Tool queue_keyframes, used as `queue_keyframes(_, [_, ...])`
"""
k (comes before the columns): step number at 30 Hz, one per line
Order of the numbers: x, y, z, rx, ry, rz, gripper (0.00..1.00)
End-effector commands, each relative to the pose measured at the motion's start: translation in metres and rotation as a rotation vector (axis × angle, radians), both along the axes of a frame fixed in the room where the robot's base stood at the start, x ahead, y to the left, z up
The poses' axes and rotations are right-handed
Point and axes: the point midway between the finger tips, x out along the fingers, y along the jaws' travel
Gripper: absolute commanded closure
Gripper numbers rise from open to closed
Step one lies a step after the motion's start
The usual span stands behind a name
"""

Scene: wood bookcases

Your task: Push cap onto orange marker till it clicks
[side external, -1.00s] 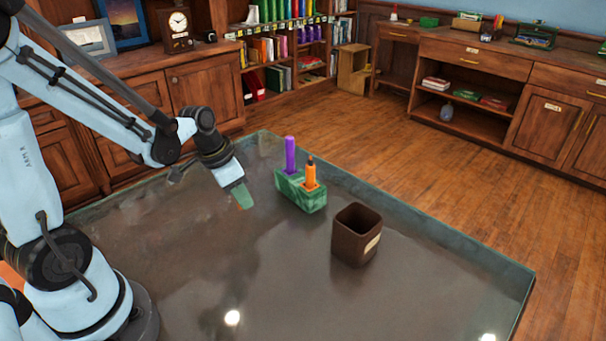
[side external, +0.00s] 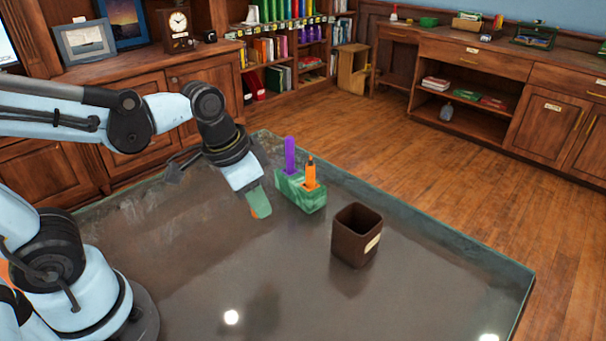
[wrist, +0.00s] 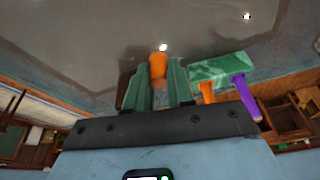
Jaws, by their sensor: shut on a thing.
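My gripper (side external: 259,203) is shut on an orange cap (wrist: 158,66), held between its green fingers in the wrist view. Only a little orange shows at the fingertips in the side view. The orange marker (side external: 310,174) stands upright in a green marbled block (side external: 305,200), with a dark tip on top. My gripper is to the left of the block, apart from it and above the table. In the wrist view the orange marker (wrist: 206,93) is partly hidden behind the gripper's body.
A purple marker (side external: 290,155) stands in the same block, beside the orange one. A brown square cup (side external: 357,236) stands to the right of the block. The dark table top (side external: 200,260) is otherwise clear. Wooden bookcases (side external: 270,60) stand behind.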

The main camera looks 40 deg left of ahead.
Motion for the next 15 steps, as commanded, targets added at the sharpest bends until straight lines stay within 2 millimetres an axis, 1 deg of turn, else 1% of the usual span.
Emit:
queue_keyframes(12, [0.0002, -0.0001, 0.0002, 0.000, 0.000, 0.000, 1.00])
queue_keyframes(15, [0.0039, 0.0003, 0.0027, -0.001, 0.000, -0.001, 1.00])
